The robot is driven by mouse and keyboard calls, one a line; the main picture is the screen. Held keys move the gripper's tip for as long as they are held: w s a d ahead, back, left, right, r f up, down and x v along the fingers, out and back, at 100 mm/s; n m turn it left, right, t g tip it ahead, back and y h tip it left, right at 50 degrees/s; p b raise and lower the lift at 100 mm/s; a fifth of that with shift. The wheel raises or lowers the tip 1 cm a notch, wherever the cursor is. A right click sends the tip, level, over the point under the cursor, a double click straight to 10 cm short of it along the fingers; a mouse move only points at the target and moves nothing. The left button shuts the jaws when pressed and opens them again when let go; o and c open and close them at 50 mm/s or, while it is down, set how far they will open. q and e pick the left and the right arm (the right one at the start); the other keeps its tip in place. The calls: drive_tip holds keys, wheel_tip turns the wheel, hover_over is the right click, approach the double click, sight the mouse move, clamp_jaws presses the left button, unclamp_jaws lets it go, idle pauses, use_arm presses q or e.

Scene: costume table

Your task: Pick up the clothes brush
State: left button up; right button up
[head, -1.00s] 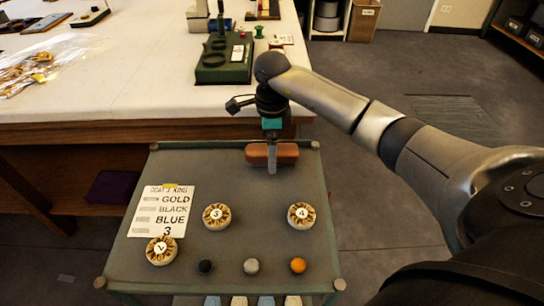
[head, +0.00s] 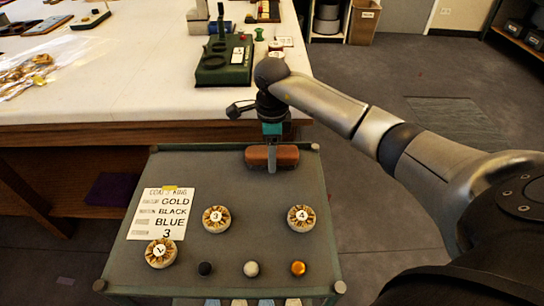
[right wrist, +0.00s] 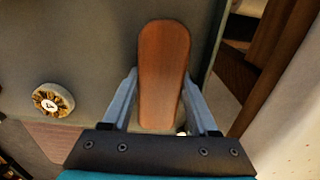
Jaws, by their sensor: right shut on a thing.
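The clothes brush (head: 286,156) has a rounded reddish-brown wooden back and lies at the far edge of the grey-green cart top. My right gripper (head: 272,160) reaches down over it from above. In the right wrist view the brush (right wrist: 163,70) lies lengthwise between the two fingers of the gripper (right wrist: 160,100), which are shut on its sides. I cannot tell whether the brush is clear of the cart top. My left gripper is not in view.
The cart top (head: 200,270) holds a card (head: 161,213), several numbered round pieces such as one (head: 216,219), and black, white and orange balls (head: 298,268). A white-topped table (head: 120,90) stands directly behind, with a green stand (head: 224,62).

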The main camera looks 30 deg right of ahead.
clamp_jaws()
drive_tip(key=shift+r, duration=0.15)
drive_tip(key=shift+r, duration=0.6)
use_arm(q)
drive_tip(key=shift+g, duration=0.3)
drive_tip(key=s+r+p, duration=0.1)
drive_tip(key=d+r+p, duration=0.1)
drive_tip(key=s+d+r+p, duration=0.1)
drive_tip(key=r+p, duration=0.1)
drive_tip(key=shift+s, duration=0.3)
use_arm(e)
wheel_tip(320, 180, up, 19)
drive_tip(key=shift+f, duration=0.2)
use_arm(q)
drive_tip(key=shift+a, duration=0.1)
